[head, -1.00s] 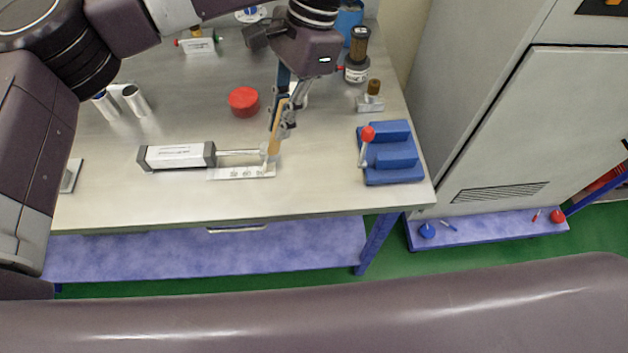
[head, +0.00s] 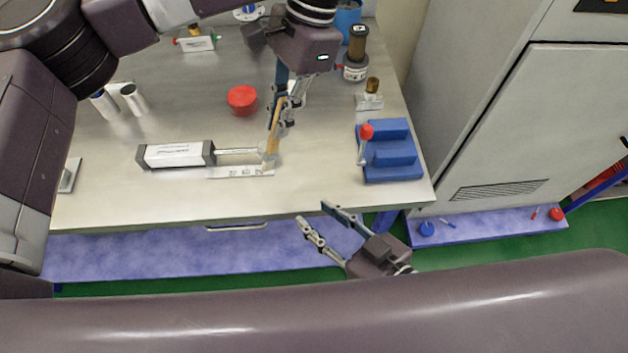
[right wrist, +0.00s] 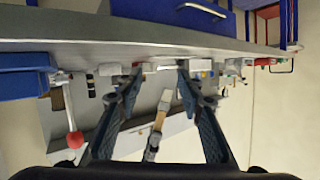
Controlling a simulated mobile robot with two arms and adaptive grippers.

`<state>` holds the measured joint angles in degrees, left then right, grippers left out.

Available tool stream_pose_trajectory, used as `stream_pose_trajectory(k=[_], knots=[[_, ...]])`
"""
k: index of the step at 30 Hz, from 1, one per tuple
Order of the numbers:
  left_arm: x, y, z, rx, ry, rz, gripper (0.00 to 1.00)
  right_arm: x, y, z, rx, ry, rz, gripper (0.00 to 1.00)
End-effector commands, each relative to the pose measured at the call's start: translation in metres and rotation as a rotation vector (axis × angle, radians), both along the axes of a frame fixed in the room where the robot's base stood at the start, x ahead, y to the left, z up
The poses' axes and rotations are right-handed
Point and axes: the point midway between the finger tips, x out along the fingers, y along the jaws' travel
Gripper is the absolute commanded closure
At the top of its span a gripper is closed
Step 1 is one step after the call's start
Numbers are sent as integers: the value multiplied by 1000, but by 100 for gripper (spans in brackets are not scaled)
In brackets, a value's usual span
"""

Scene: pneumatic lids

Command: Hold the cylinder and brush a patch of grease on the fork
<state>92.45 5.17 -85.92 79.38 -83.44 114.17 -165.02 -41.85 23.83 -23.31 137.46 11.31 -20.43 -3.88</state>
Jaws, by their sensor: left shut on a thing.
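The white cylinder (head: 178,155) with dark end caps lies on the table at left centre, its rod (head: 236,151) pointing right. The fork at the rod's end is largely hidden behind the brush, so I cannot make out grease on it. My left gripper (head: 282,110) is shut on the brush (head: 273,138), which has a tan handle and points down at the rod's end. I cannot tell whether its tip touches the fork. My right gripper (head: 315,214) is open and empty, in front of the table's front edge. The brush also shows in the right wrist view (right wrist: 160,112).
A marked pale strip (head: 240,172) lies just in front of the rod. A blue stepped block (head: 393,155) with a red-knobbed lever (head: 366,133) stands at the table's right. The table front between cylinder and block is clear.

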Motion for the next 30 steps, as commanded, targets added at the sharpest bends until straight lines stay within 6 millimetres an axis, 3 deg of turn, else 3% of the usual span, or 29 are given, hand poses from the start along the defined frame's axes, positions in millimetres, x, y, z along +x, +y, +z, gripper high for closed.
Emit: stream_pose_trajectory(k=[3, 6, 9, 17, 30], knots=[[0, 0, 0, 0, 0, 0, 100, 10, 8, 52, 176, -75, -72, 65], [0, 0, 0, 0, 0, 0, 100, 13, 10, 83, 281, -120, -102, 65], [0, 0, 0, 0, 0, 0, 100, 14, 11, 101, 347, -146, -115, 65], [0, 0, 0, 0, 0, 0, 100, 28, 19, 111, 379, -163, -122, 65], [0, 0, 0, 0, 0, 0, 100, 90, 59, 111, 377, -162, -120, 65]])
